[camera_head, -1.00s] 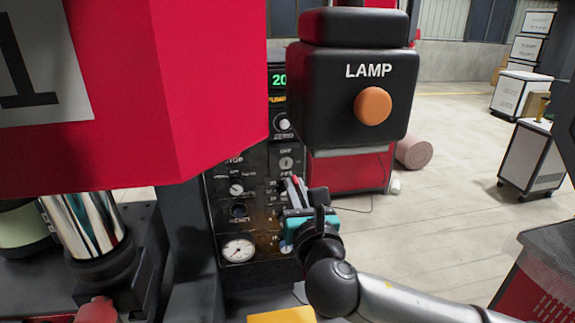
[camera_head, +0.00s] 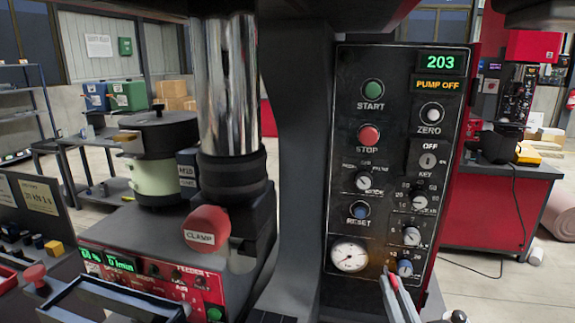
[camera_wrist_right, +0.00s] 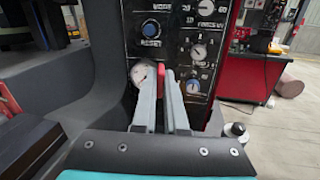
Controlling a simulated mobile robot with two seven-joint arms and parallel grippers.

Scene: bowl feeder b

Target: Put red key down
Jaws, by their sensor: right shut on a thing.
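The red key (camera_wrist_right: 160,82) shows as a red piece between the two grey fingers of my right gripper (camera_wrist_right: 164,92) in the right wrist view. The gripper is shut on it, and the fingers hide most of it. In the head view, the fingertips of my right gripper (camera_head: 391,272) are at the bottom edge, with a strip of the red key (camera_head: 394,281) showing. They are in front of the lower part of the control panel (camera_head: 385,235). The keyhole (camera_head: 427,160) marked KEY is higher on that panel and looks empty. My left gripper is not in view.
A pressure gauge (camera_head: 350,256) and several knobs are close to the right gripper. A red CLAMP knob (camera_head: 208,228) and a chrome column (camera_head: 226,85) stand to the left. A red bench (camera_head: 497,205) is behind at the right. Open floor lies to the right.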

